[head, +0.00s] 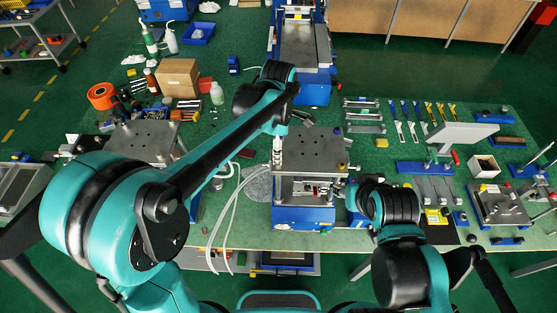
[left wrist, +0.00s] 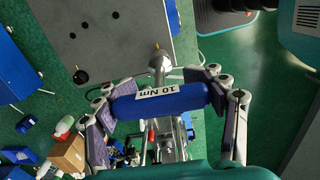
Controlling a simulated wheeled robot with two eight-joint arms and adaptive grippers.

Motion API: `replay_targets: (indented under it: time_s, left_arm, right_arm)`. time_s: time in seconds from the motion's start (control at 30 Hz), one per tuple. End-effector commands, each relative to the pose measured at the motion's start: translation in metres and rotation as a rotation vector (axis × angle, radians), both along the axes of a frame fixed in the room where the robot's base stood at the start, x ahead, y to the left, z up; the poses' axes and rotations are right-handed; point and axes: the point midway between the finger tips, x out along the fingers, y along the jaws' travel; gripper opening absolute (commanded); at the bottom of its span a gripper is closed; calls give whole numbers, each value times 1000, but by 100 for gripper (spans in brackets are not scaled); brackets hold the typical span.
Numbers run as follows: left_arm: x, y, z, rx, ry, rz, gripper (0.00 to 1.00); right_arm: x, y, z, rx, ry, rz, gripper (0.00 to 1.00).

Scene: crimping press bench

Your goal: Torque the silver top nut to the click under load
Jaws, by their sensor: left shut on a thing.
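The press (head: 300,213) stands at the front middle of the bench, with a grey top plate (head: 312,150) on a blue base. My left gripper (head: 278,143) is at the plate's left edge. In the left wrist view, my left gripper (left wrist: 163,103) is shut across the blue handle of a torque wrench (left wrist: 160,104) marked "10 Nm". A rounded silver piece (left wrist: 158,60) shows beyond the handle at the plate's edge. I cannot tell whether it is the wrench head or the silver top nut. My right gripper (head: 346,190) is at the press's right side, its fingers too small to read.
A second plate-topped press (head: 140,140) is partly behind my left arm. Hand tools (head: 425,115) and fixtures lie to the right. A cardboard box (head: 178,78) and bottles stand at the back left. Pale hoses (head: 232,205) hang over the front edge left of the press.

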Motion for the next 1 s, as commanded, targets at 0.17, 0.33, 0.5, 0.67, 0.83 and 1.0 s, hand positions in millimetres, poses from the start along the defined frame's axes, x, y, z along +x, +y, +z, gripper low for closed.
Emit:
replay_targets:
  time_s: [0.17,0.33,0.5,0.67,0.83,1.0]
  left_arm:
    - [0,0,11,0,0,0,36]
    - [0,0,20,0,0,0,36]
    - [0,0,28,0,0,0,36]
    - [0,0,29,0,0,0,36]
    - [0,0,29,0,0,0,36]
    - [0,0,29,0,0,0,36]
  right_arm:
    - [0,0,8,0,0,0,42]
    - [0,0,14,0,0,0,42]
    - [0,0,19,0,0,0,42]
    - [0,0,20,0,0,0,42]
    - [0,0,19,0,0,0,42]
    - [0,0,19,0,0,0,42]
